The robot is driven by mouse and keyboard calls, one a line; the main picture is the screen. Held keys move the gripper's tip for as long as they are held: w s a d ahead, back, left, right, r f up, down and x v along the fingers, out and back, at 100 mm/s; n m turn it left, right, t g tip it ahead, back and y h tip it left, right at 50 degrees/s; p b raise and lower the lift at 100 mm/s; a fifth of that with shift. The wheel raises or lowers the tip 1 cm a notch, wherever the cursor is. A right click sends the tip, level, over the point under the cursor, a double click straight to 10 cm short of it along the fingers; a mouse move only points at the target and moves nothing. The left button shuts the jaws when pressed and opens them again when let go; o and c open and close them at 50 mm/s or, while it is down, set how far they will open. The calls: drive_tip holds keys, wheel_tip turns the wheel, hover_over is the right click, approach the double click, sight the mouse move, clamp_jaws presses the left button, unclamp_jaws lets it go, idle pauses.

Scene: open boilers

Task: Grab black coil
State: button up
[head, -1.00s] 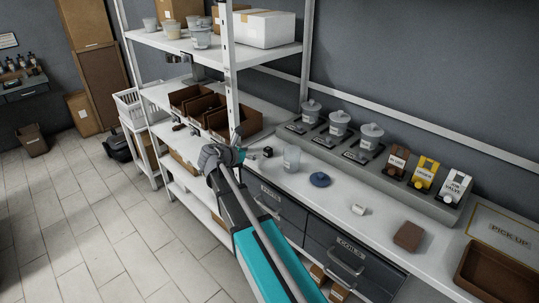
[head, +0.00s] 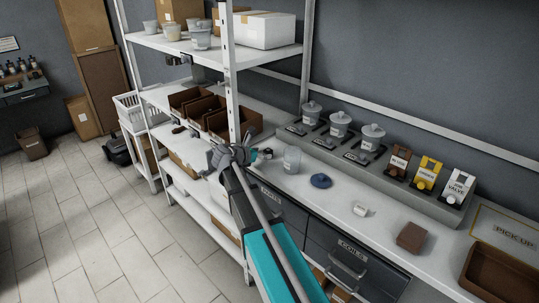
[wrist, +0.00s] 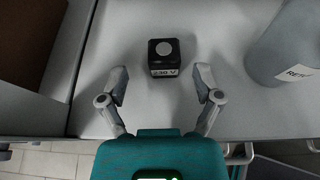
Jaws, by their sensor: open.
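The black coil (wrist: 164,57) is a small dark block with a light round top and a "230 V" label. It stands on the light worktop in the wrist view. My gripper (wrist: 161,85) is open, one finger to each side in the picture, with the coil just beyond the fingertips and roughly centred between them. Nothing is between the fingers. In the head view my gripper (head: 248,156) is at the worktop's near edge and the coil (head: 267,153) is partly visible just beyond it.
A grey translucent cup (head: 292,159) stands close to the right of the coil. Brown open bins (head: 233,121) are on the left. A white shelf post (head: 231,80) rises close to my gripper. A blue round object (head: 320,181) lies farther right.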

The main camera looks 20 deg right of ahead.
sight(268, 149)
drive_tip(key=shift+b+x, duration=0.5)
drive_tip(key=shift+x, duration=1.25)
clamp_jaws()
drive_tip(key=shift+r, duration=0.2)
wheel_tip(268, 149, up, 2)
drive_tip(key=shift+r+p, duration=0.1)
drive_tip(key=shift+p, duration=1.15)
drive_tip(key=s+a+r+p, duration=0.2)
drive_tip(key=s+r+p, duration=0.8)
drive_tip(key=s, duration=0.4)
drive_tip(key=shift+a+r+p, duration=0.2)
drive_tip(key=shift+a+p, duration=0.1)
drive_tip(key=shift+a, duration=0.05)
